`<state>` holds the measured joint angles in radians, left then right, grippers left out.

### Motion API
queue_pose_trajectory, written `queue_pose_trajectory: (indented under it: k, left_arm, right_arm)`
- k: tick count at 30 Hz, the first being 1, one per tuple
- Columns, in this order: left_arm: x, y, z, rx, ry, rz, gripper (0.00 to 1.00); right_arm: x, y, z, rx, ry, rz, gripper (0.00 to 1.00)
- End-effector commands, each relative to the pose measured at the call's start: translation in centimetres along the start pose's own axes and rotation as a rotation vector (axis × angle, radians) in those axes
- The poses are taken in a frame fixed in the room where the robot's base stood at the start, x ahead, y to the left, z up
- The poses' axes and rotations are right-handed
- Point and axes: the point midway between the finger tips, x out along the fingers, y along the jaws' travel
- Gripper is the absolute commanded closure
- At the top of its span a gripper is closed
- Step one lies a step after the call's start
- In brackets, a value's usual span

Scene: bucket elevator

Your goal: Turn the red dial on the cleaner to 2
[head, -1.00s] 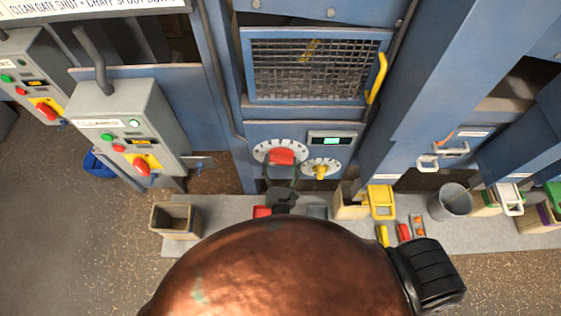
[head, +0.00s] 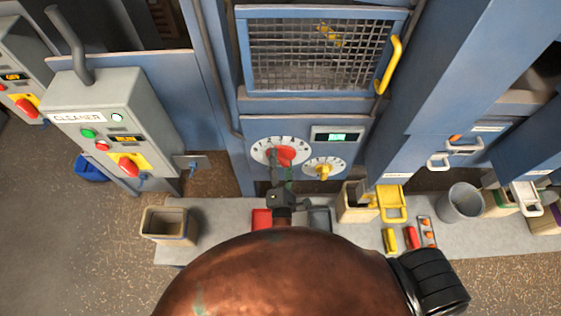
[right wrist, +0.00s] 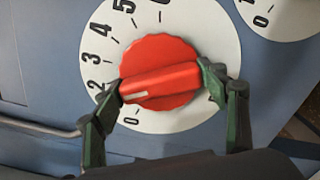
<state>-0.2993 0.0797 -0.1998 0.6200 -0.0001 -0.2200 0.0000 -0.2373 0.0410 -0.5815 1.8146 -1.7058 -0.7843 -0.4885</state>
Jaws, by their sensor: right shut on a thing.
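The red dial (head: 282,156) sits on a round white scale on the blue machine front, right of the grey box labelled CLEANER. The right wrist view shows the red dial (right wrist: 160,72) close up. The white mark on its grip bar points left and slightly down, toward the low numbers near 1 and 2; a finger partly covers the scale there. My right gripper (right wrist: 162,84) is shut on the dial's bar, one finger at each end. In the head view my right gripper (head: 281,172) reaches up to the dial from below. My left gripper is out of view.
A smaller scale with a yellow knob (head: 323,171) is right of the dial, under a lit display (head: 337,136). A mesh window (head: 318,52) with a yellow handle (head: 389,66) is above. Bins, a bucket (head: 460,203) and a red tray (head: 262,219) stand below.

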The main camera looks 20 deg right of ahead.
Motion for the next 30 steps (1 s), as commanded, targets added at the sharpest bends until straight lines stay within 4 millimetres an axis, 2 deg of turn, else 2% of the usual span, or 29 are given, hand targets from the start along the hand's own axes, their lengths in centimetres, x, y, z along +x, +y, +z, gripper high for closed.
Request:
queue_pose_trajectory:
  k: [9, 22, 23, 30]
  left_arm:
    - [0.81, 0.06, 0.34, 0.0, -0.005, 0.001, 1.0]
    - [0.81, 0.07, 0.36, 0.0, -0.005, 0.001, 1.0]
    - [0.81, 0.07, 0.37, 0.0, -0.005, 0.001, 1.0]
    - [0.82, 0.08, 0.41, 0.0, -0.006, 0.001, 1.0]
  right_arm:
    - [0.27, 0.46, 0.32, 0.084, -0.006, 0.009, 0.58]
    - [0.29, 0.56, 0.4, 0.091, -0.007, 0.01, 0.58]
    - [0.28, 0.56, 0.4, 0.09, -0.007, 0.01, 0.31]
    - [0.19, 0.33, 0.28, 0.088, -0.006, 0.006, 0.16]
